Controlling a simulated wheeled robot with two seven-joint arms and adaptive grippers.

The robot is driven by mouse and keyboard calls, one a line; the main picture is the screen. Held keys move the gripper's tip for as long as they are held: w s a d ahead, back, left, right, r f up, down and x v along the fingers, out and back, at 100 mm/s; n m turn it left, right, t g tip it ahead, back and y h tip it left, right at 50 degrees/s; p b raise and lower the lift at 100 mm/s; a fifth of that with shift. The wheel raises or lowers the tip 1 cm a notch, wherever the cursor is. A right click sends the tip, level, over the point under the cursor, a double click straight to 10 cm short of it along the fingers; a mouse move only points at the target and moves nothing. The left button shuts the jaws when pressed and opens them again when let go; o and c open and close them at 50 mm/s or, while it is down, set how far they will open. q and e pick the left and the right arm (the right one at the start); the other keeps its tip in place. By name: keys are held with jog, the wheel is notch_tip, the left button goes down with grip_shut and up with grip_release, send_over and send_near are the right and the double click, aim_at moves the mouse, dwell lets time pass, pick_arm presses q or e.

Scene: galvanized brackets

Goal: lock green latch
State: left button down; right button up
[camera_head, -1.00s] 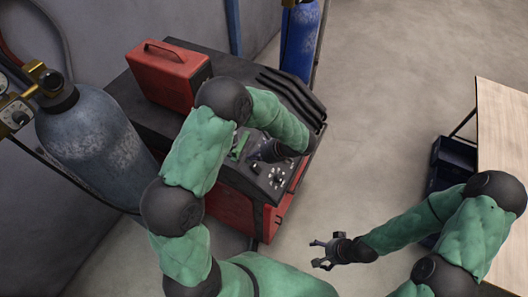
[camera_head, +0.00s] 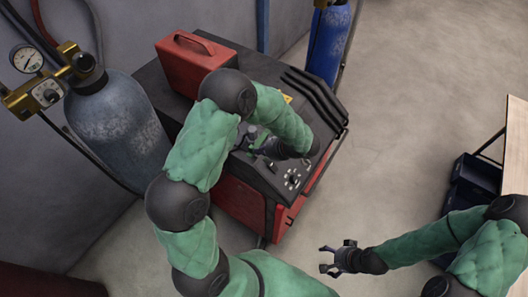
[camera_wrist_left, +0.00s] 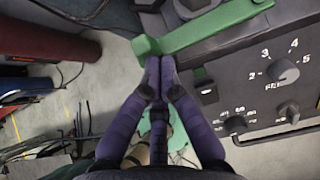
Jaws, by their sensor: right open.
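The green latch (camera_wrist_left: 215,25) is a long bar on the dark top of the red and black machine, with a green block at its left end in the left wrist view. My left gripper (camera_wrist_left: 161,60) has its fingertips together right at that block, apparently touching or very close; I see nothing between them. In the head view my left gripper reaches over the machine's panel and partly hides the latch. My right gripper (camera_head: 325,259) is open and empty above the floor, away from the machine.
The machine's panel has numbered knobs (camera_wrist_left: 285,72) to the right of the latch. A red case (camera_head: 194,62) stands on the machine's top. A grey gas cylinder (camera_head: 120,130) stands left and a blue one (camera_head: 328,45) behind.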

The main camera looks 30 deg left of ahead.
pick_arm(q)
jog(key=shift+s+a, duration=0.1)
jog(key=shift+a, duration=0.15)
pick_arm(e)
jog(key=shift+f, duration=0.3)
pick_arm(q)
jog(key=shift+d, duration=0.1)
jog(key=d+r+b, duration=0.1)
jog(key=d+r, duration=0.6)
jog(key=d, duration=0.5)
jog(key=shift+d+b, duration=0.15)
jog(key=shift+b, duration=0.25)
pick_arm(e)
jog(key=shift+s+d+f, duration=0.15)
jog(key=shift+d+f, duration=0.6)
jog(key=shift+f, duration=0.05)
